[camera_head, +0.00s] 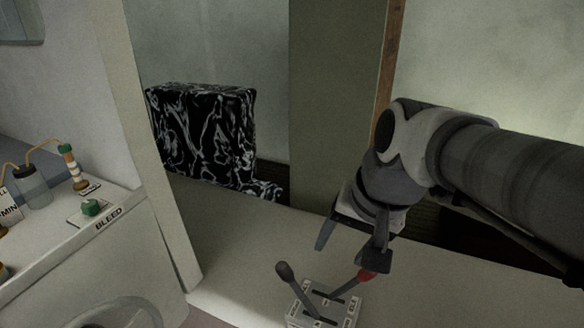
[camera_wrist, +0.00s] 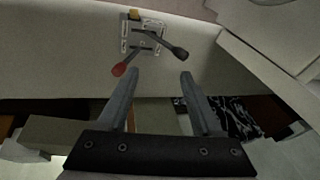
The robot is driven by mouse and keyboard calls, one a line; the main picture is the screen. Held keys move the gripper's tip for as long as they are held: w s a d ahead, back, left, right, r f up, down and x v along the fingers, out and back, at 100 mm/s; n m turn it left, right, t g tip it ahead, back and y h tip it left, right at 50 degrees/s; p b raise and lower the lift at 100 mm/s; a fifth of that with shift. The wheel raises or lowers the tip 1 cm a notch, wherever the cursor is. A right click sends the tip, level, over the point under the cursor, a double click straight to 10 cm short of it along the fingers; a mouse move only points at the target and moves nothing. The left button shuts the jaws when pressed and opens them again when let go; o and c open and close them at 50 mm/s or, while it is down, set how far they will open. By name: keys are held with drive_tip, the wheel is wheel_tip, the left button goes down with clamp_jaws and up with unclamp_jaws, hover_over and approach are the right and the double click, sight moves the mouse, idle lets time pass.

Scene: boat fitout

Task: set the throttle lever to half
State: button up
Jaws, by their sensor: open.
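A pale control plate (camera_head: 348,312) with slots and small dark markings sits on the light counter, and it shows at the top of the wrist view (camera_wrist: 127,32). Two levers rise from it: one with a black knob (camera_head: 284,271), leaning left in the head view, and one with a red knob (camera_head: 367,275), leaning right. The wrist view shows the black knob (camera_wrist: 181,53) at right and the red knob (camera_wrist: 118,69) at left. Lettering is too small to tell which is the throttle. My gripper (camera_head: 347,256) is open and empty above the plate; one finger overlaps the red knob in view, contact unclear.
A black-and-white marbled block (camera_head: 205,138) stands behind the counter. A pale post (camera_head: 160,150) separates it from the left bench, which holds a green knob (camera_head: 91,207) by a BLEED label and a jar (camera_head: 33,186). Bare counter (camera_head: 235,255) lies left of the plate.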

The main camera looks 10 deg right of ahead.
drive_tip(key=w+d+f+m+g+y, duration=0.1)
drive_tip(key=w+d+f+m, duration=0.15)
drive_tip(key=d+m, duration=0.55)
drive_tip(key=w+d+f+m+y, duration=0.2)
drive_tip(key=w+d+m, duration=0.1)
drive_tip(key=d+m, duration=0.55)
drive_tip(key=n+b, duration=0.2)
drive_tip(key=b, duration=0.1)
approach(350, 286)
drive_tip(key=f, duration=0.1)
drive_tip(key=w+f, duration=0.1)
drive_tip(key=f, duration=0.1)
drive_tip(key=shift+r, duration=0.1)
clamp_jaws()
drive_tip(key=shift+s, duration=0.1)
